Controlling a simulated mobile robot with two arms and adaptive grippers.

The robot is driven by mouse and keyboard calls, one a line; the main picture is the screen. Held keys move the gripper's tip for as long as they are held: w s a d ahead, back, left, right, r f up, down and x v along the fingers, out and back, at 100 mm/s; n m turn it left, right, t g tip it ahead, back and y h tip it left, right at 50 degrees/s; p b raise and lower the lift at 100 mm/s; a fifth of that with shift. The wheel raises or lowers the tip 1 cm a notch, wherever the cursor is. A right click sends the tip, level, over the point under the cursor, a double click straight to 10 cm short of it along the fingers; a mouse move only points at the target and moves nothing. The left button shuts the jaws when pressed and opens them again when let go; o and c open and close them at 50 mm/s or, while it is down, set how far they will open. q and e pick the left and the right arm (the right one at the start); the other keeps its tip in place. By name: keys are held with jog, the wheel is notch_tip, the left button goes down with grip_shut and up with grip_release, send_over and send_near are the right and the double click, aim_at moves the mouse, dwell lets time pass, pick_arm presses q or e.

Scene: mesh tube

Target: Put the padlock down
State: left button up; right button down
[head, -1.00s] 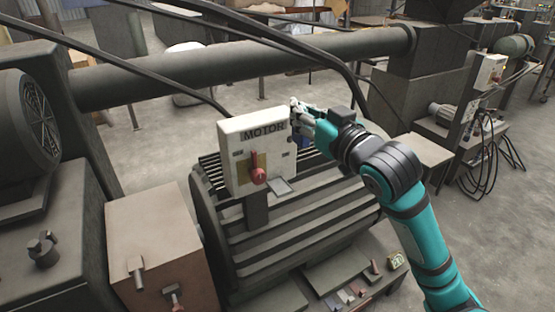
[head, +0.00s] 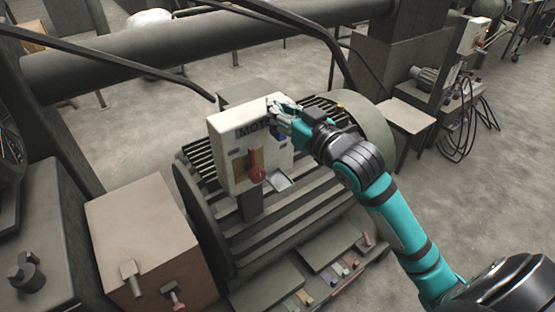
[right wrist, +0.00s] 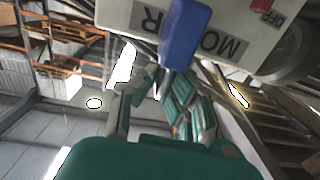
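The blue padlock (right wrist: 183,35) is in the fingers of my right gripper (right wrist: 163,80) in the right wrist view, its end between the fingertips. In the head view only a small blue part of the padlock (head: 282,131) shows beside my right gripper (head: 274,108). The gripper is at the upper right of the white MOTOR box (head: 232,179) and covers part of its lettering. A red switch handle (head: 256,173) is on the box front. A small grey ledge (head: 277,182) juts out at the box's lower right. My left gripper is out of view.
The ribbed motor (head: 290,215) lies behind and below the box. Several small coloured tags (head: 337,268) lie on plates at its foot. A brown box (head: 135,225) with two handles stands at the left. Dark cables run above the motor.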

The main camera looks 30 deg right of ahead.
aim_at(270, 151)
jog(key=f, duration=0.9)
jog(key=shift+s+f, duration=0.1)
jog(key=shift+s, duration=0.1)
jog(key=shift+f, duration=2.35)
jog(key=c, duration=1.5)
grip_release()
jog(key=shift+f, duration=0.15)
jog(key=shift+r, duration=0.25)
jog(key=shift+s+d+f+b, duration=0.1)
jog(key=shift+s+d+b, duration=0.3)
jog(key=shift+s, duration=1.55)
jog(key=shift+s+d+r+b, duration=0.1)
jog(key=shift+s+d+b, duration=0.25)
jog(key=shift+s, duration=1.65)
jog(key=shift+s+d+f+b, duration=0.1)
jog(key=shift+s+d+b, duration=0.25)
jog(key=shift+s, duration=1.6)
